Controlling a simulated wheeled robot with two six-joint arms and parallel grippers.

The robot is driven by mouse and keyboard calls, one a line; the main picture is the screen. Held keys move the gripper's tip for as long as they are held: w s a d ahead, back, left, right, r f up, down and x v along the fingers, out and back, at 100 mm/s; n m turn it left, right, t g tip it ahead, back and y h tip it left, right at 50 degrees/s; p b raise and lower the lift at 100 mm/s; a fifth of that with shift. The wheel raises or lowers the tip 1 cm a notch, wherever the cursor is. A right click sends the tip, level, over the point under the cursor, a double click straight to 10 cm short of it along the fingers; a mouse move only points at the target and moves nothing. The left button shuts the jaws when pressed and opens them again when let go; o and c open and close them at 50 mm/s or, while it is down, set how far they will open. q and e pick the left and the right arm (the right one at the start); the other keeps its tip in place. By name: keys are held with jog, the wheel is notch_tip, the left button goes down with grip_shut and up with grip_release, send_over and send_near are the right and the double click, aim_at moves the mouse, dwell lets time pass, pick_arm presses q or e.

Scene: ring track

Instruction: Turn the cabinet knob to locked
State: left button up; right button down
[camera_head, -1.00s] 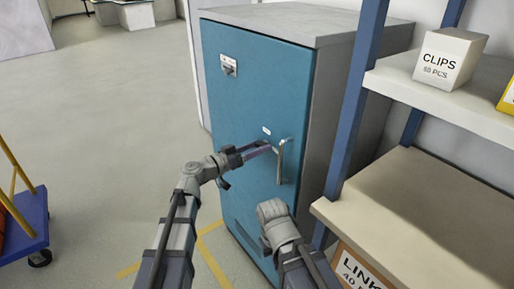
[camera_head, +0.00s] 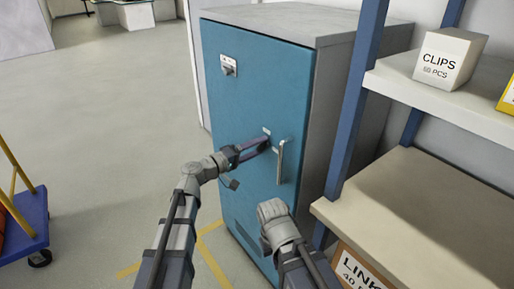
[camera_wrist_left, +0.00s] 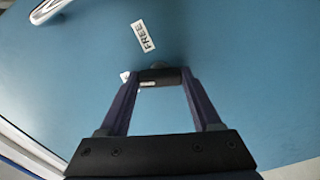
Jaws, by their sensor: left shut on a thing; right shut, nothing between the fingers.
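The blue cabinet (camera_head: 240,100) stands ahead, with its door facing me and a silver bar handle (camera_head: 281,162) near the right edge. My left gripper (camera_head: 266,144) is at the door just left of the handle. In the left wrist view it is shut on the dark cabinet knob (camera_wrist_left: 160,76), which has a pale mark on it. A label reading FREE (camera_wrist_left: 143,36) is on the door beyond the knob. A second small label (camera_wrist_left: 125,77) is partly hidden by a finger. My right gripper (camera_head: 271,208) is low in front of the door, its fingers hard to see.
A shelf rack with a blue post (camera_head: 354,100) stands close on the right, holding a CLIPS box (camera_head: 449,60). A LINK box (camera_head: 358,270) is below. A blue cart (camera_head: 25,227) is at the far left. The floor left of the cabinet is clear.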

pick_arm(q)
jog(key=shift+n, duration=2)
jog(key=o, duration=1.4)
jog(key=shift+v, duration=3.9)
